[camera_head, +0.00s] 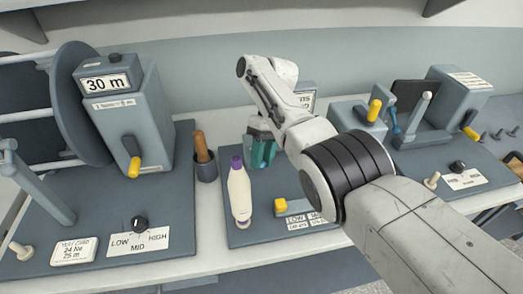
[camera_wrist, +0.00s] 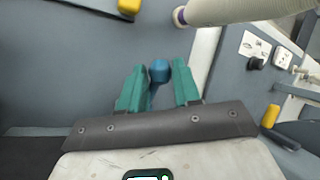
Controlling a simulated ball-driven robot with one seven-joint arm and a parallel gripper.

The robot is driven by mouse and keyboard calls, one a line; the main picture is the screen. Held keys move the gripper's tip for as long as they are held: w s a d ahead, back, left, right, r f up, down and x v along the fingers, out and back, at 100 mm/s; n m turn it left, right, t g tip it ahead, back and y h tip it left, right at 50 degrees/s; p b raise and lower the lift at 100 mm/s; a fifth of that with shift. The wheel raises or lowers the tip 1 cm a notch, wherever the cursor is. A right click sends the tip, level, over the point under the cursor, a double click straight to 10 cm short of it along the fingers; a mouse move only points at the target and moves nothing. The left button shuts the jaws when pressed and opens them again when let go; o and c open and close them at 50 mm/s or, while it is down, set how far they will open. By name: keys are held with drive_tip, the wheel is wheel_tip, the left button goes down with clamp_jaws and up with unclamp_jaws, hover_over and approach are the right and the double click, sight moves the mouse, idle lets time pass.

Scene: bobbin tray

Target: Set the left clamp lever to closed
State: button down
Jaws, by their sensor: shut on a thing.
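My gripper (camera_head: 262,150), with teal fingers, points down over the middle grey board, behind the white bottle. In the wrist view my gripper (camera_wrist: 160,85) has its fingertips on either side of a blue round knob (camera_wrist: 159,70) and is shut on it. This knob appears to be the end of the left clamp lever; the rest of that lever is hidden, so its angle cannot be told. In the head view the fingers and arm hide the knob. A similar blue lever (camera_head: 393,118) stands on the right-hand side.
A white bottle with a purple cap (camera_head: 240,192) stands close in front of my gripper. A wooden-handled tool in a dark cup (camera_head: 205,168) is to its left. The grey counter machine (camera_head: 130,115) stands at left.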

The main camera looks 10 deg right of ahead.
drive_tip(key=shift+w+a+r+b, duration=0.15)
drive_tip(key=shift+w+b, duration=0.25)
drive_tip(key=shift+b, duration=0.55)
drive_tip(key=shift+r+g+b, duration=0.3)
drive_tip(key=shift+r+b, duration=0.05)
drive_tip(key=shift+b, duration=0.4)
drive_tip(key=c, duration=1.2)
unclamp_jaws()
drive_tip(key=o, duration=0.3)
drive_tip(key=shift+f, duration=0.15)
drive_tip(key=shift+o, duration=0.5)
drive_tip(key=shift+f, duration=0.1)
